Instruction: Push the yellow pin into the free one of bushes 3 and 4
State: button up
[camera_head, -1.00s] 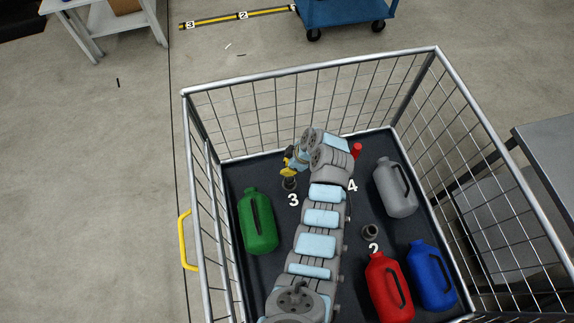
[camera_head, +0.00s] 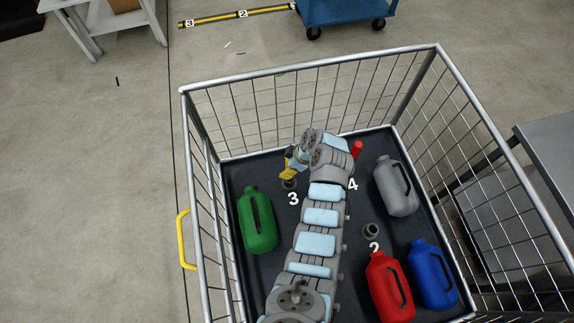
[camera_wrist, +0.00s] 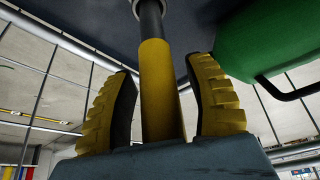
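The yellow pin (camera_wrist: 160,90) stands between the two ribbed yellow fingers of my gripper (camera_wrist: 160,95) in the wrist view. In the head view my gripper (camera_head: 288,168) is directly over bush 3 (camera_head: 289,184), left of my arm. A red pin (camera_head: 357,149) stands near label 4 (camera_head: 352,185); my arm hides bush 4 itself.
The bushes are on the dark floor of a wire cage (camera_head: 310,86). A green jug (camera_head: 257,222) stands left of my arm. Grey (camera_head: 396,187), red (camera_head: 388,288) and blue (camera_head: 432,275) jugs stand right. Empty bush 2 (camera_head: 371,231) lies between my arm and the grey jug.

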jog(key=v, duration=1.2)
